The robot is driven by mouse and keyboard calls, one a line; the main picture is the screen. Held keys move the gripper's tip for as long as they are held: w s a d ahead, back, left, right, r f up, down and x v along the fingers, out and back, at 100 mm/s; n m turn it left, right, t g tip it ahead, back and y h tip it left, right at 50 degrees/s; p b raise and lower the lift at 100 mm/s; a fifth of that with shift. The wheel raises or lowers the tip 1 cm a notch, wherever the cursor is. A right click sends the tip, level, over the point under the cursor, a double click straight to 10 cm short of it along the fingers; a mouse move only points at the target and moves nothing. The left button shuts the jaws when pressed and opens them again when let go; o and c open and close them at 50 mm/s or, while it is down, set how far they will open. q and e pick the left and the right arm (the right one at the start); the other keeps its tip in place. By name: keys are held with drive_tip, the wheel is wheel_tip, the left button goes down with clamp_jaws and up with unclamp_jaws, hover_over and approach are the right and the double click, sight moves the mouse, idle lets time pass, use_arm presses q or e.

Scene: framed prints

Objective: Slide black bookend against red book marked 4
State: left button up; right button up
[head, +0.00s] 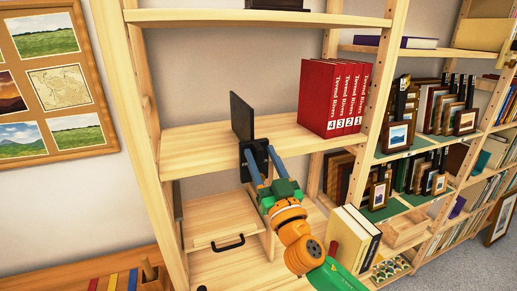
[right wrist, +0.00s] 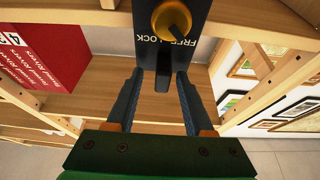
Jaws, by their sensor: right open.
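The black bookend (head: 241,116) stands upright on the middle shelf board, near its left part. In the right wrist view the black bookend (right wrist: 148,52) shows an orange knob and the words FREE and LOCK. The red book marked 4 (head: 318,98) is the leftmost of a row of red books, with a wide gap between it and the bookend. In the right wrist view a red cover (right wrist: 40,45) with a 4 is at the upper left. My right gripper (head: 260,153) is open at the shelf's front edge, its fingers either side of the bookend's low front part. My left gripper is out of view.
The shelf board (head: 195,145) is bare between bookend and books. A wooden upright (head: 375,75) stands right of the red books. Below are a drawer with a black handle (head: 228,243) and cream books (head: 347,235).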

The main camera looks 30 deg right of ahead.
drive_tip(key=shift+w+a, duration=0.1)
drive_tip(key=shift+w, duration=0.2)
drive_tip(key=shift+s, duration=0.15)
clamp_jaws()
idle(1.1)
